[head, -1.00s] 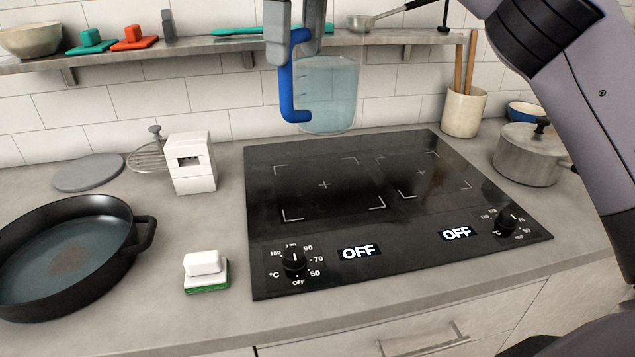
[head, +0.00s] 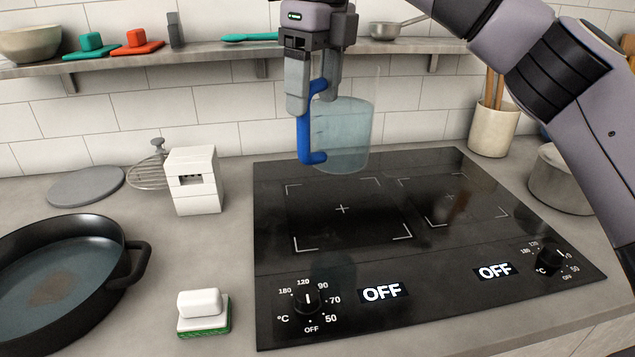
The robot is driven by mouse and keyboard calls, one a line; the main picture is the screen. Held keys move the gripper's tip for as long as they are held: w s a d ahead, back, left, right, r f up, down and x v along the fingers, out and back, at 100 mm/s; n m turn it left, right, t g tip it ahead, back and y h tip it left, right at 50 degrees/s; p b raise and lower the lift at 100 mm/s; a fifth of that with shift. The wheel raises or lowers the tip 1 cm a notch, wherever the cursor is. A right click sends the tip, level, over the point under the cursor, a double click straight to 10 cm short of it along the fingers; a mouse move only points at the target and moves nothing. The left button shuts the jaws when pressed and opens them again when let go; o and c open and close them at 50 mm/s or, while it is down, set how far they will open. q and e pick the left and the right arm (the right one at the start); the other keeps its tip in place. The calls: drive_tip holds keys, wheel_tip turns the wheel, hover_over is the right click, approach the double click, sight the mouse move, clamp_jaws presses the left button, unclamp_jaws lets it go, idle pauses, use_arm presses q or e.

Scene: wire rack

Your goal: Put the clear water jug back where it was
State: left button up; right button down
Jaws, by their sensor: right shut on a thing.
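The clear water jug (head: 345,135) has a blue handle (head: 304,140) and holds pale blue water. It hangs upright in the air above the rear of the black cooktop (head: 430,245), in front of the tiled wall. My right gripper (head: 311,100) points down and is shut on the top of the blue handle. The gripper's fingers hide part of the handle. My left gripper does not show.
A shelf (head: 240,52) with a bowl, sponges and utensils runs behind. On the counter are a black pan (head: 60,270), a white box (head: 193,180), a scrubber (head: 203,312), a grey disc (head: 86,186), a utensil crock (head: 494,130) and a pot (head: 560,180).

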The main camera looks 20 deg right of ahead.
wheel_tip(320, 180, down, 13)
drive_tip(key=shift+r+b, duration=0.2)
drive_tip(key=shift+b, duration=0.2)
drive_tip(key=c, duration=0.5)
unclamp_jaws()
drive_tip(key=shift+f, duration=0.3)
drive_tip(key=shift+c, duration=0.2)
drive_tip(key=o, duration=0.4)
drive_tip(key=shift+r, duration=0.1)
wheel_tip(320, 180, up, 12)
drive_tip(key=shift+s+d+p, duration=0.3)
drive_tip(key=shift+s+p, duration=0.1)
drive_tip(key=shift+s, duration=0.05)
